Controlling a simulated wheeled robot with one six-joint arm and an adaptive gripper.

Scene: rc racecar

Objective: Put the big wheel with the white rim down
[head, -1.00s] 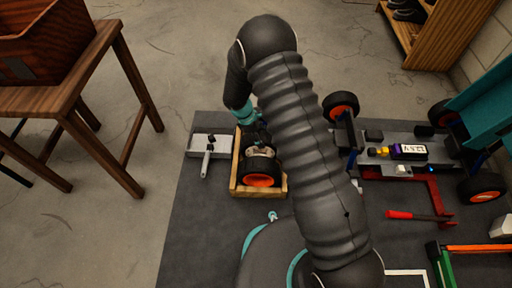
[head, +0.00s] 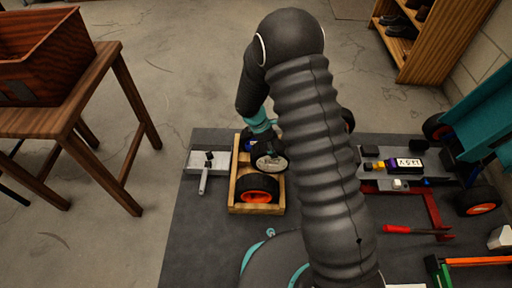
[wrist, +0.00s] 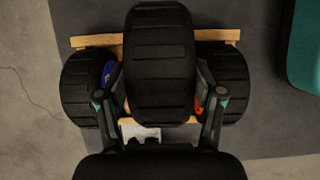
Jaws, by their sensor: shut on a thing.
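The big wheel with the white rim (head: 270,163) is in my gripper (wrist: 159,72), over the wooden crate (head: 234,190). In the wrist view its black tread (wrist: 160,45) stands between the two fingers, which are shut on it. In the head view its pale rim shows tilted, and my arm hides part of my gripper. The wheel appears to be above the crate floor; the exact gap cannot be told.
A wheel with an orange rim (head: 257,189) sits in the crate's near end. A wheel with a blue rim (wrist: 85,88) is left in the wrist view. A grey tray with a tool (head: 204,170) is left of the crate; the car chassis (head: 400,175) and red-handled tool (head: 402,229) are right.

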